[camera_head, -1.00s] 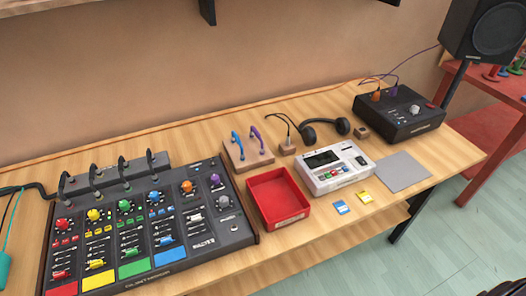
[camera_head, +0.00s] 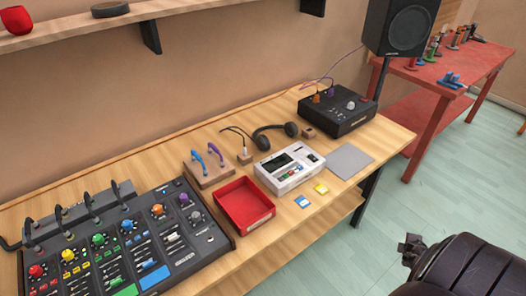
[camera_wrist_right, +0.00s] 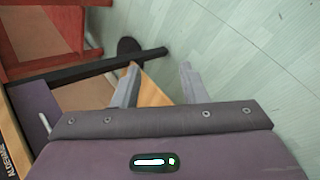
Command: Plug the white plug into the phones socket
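The white plug (camera_head: 244,153) appears to stand upright in a small wooden block (camera_head: 245,159), with a dark cable running to the black headphones (camera_head: 274,136). It is small in the head view. Which socket is the phones one cannot be read; a small round socket-like spot (camera_head: 211,239) shows on the mixer (camera_head: 130,250). My right gripper (camera_wrist_right: 158,88) is open and empty in the right wrist view, its grey fingers apart over the floor and table edge. In the head view my right arm is at lower right, clear of the table. My left gripper is not in view.
A red tray (camera_head: 245,222), white recorder (camera_head: 289,182), grey pad (camera_head: 350,160) and blue and yellow cards lie along the front. A black box (camera_head: 338,112) with orange and purple plugs stands behind. A block with two cables (camera_head: 207,172) sits left. A speaker (camera_head: 402,27) stands far right.

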